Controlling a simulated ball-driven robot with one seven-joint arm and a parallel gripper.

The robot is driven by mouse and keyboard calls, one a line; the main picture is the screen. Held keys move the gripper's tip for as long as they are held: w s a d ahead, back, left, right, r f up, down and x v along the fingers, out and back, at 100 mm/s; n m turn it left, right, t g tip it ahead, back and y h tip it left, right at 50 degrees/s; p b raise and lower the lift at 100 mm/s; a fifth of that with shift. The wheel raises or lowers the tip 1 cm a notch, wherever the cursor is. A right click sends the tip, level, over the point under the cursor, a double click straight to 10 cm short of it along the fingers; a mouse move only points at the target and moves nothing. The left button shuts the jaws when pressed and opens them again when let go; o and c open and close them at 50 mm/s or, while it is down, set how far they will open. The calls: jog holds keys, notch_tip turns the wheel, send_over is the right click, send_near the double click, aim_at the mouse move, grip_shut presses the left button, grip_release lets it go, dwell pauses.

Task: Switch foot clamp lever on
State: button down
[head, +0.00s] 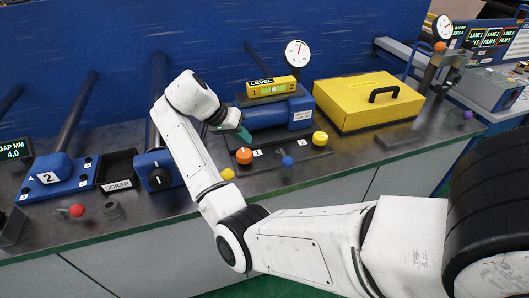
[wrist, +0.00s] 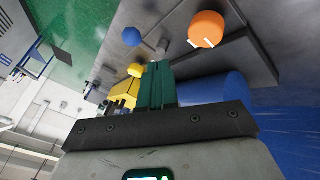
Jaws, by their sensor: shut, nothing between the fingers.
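No label in view reads foot clamp, so I cannot tell which lever it names. Small ball-ended levers stand along the bench front: a red one (head: 77,210), a yellow one (head: 227,174), a blue one (head: 287,160) and a purple one (head: 467,114). My gripper (head: 245,135) has green fingers, shut and empty. It hangs above the dark plate, just behind and above an orange knob (head: 244,155). In the wrist view the shut fingers (wrist: 157,85) show, with the blue ball (wrist: 131,36) and the orange knob (wrist: 206,29) beyond them, apart from the fingers.
A blue cylinder unit (head: 265,115) carries a yellow LEVEL display (head: 272,88) and stands beside my gripper. A yellow knob (head: 319,138) and a yellow case (head: 368,100) lie to its right. A SCRAP bin (head: 118,170) and blue blocks stand left. A dial (head: 298,53) rises behind.

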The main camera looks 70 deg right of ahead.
aim_at(285, 157)
jog(key=x, duration=1)
jog(key=shift+s+f, duration=0.1)
jog(key=shift+s, duration=0.1)
jog(key=shift+s+d+p, duration=0.15)
jog(key=shift+s+p, duration=0.2)
jog(key=shift+s, duration=0.85)
jog(key=shift+s+d+f, duration=0.1)
jog(key=shift+s+f, duration=0.05)
jog(key=shift+s, duration=0.5)
